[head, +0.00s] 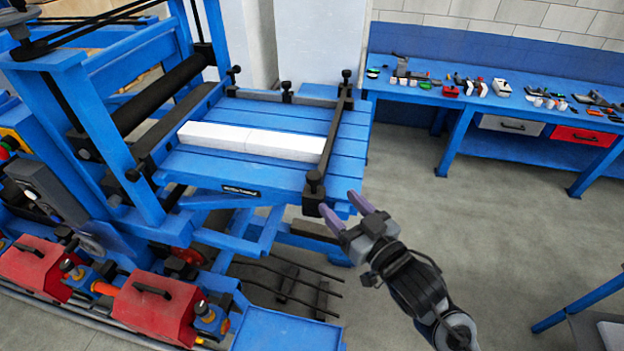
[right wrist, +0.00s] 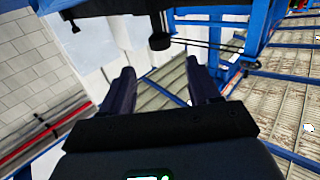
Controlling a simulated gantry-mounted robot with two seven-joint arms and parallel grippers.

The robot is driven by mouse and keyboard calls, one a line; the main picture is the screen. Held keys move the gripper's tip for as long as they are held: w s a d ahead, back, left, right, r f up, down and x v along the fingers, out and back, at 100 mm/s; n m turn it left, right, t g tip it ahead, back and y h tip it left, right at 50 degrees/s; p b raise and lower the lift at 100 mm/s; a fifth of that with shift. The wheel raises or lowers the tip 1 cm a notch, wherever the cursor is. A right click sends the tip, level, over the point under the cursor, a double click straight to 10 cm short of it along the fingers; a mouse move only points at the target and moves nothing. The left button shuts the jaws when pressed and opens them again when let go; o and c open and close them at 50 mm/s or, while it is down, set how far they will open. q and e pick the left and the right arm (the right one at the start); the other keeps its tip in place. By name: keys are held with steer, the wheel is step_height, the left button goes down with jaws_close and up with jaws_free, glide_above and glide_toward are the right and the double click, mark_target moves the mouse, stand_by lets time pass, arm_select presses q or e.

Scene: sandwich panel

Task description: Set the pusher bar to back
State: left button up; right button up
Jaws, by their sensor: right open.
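A blue slatted table (head: 270,118) carries a long white panel (head: 252,140) lying across it. A dark bar (head: 334,130), which looks like the pusher bar, runs along the table's right edge. It has a black knob at its far end and another at its near end, and the panel's right end lies close beside it. My right gripper (head: 337,201) is open, with its two purple fingers apart near the bar's near end. I cannot tell whether they touch it. In the right wrist view the fingers (right wrist: 160,72) stand apart with nothing between them. My left gripper is not in view.
Black rollers (head: 165,97) in a blue frame stand left of the table. Red boxes (head: 157,305) and thin dark rods (head: 295,275) lie low in front. A blue workbench (head: 455,98) with several small items stands at the back right. The floor (head: 470,220) between is clear.

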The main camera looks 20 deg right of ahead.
mark_target(318, 179)
steer(key=x, duration=0.3)
steer(key=p+x, duration=0.1)
steer(key=x, duration=0.2)
steer(key=p+x, duration=0.1)
steer(key=x, duration=0.2)
steer(key=shift+r, duration=0.3)
steer(key=shift+p+x, duration=0.35)
steer(key=shift+x, duration=0.45)
steer(key=shift+f, duration=0.15)
jaws_close()
